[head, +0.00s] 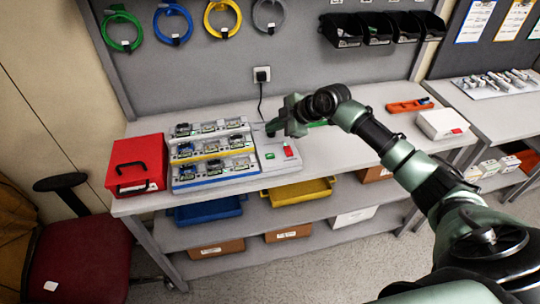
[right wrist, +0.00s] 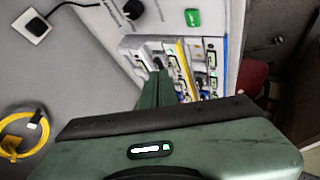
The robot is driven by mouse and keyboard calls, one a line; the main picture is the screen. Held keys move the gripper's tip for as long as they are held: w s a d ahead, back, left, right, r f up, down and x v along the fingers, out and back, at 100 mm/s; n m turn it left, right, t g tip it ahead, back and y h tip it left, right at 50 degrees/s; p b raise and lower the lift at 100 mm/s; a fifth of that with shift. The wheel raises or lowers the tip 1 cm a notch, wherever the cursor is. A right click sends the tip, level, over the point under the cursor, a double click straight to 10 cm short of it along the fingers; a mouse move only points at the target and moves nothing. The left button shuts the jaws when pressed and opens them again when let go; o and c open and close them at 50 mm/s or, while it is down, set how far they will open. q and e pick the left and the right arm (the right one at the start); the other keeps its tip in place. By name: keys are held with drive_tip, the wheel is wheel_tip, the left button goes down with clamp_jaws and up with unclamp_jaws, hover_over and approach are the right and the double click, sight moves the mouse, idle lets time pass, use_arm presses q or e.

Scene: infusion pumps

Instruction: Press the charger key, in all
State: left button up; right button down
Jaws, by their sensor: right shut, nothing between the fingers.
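The charger (head: 275,163) is a pale grey unit at the right end of the pump rack on the bench. Its top carries a red key (head: 289,151) and a small green key (head: 270,156). A green key (right wrist: 192,17) and a black round part (right wrist: 133,10) show in the right wrist view. My right gripper (head: 272,129) is shut and empty, at the back of the charger; its fingers (right wrist: 155,88) also show in the right wrist view. I cannot tell whether it touches anything. My left gripper is not in view.
A tiered rack (head: 212,178) with several small devices stands left of the charger, beside a red case (head: 136,163). A black cable runs from a wall socket (head: 262,74) to the bench behind the charger. A white box (head: 440,123) stands at the right.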

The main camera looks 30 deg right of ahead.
drive_tip(key=shift+f, duration=0.15)
drive_tip(key=b, duration=0.6)
hover_over(273, 156)
wheel_tip(273, 156, down, 8)
drive_tip(key=shift+a+r, duration=0.1)
drive_tip(key=shift+r, duration=0.05)
drive_tip(key=shift+f+b, duration=0.3)
drive_tip(key=shift+f, duration=0.1)
idle(1.2)
drive_tip(key=shift+f+b, duration=0.3)
drive_tip(key=shift+f, duration=0.15)
drive_tip(key=shift+s+f, duration=0.1)
drive_tip(key=shift+f, duration=0.3)
idle(0.5)
drive_tip(key=shift+r, duration=0.15)
drive_tip(key=shift+r+p, duration=0.35)
drive_tip(key=shift+r, duration=0.3)
drive_tip(key=shift+r, duration=0.15)
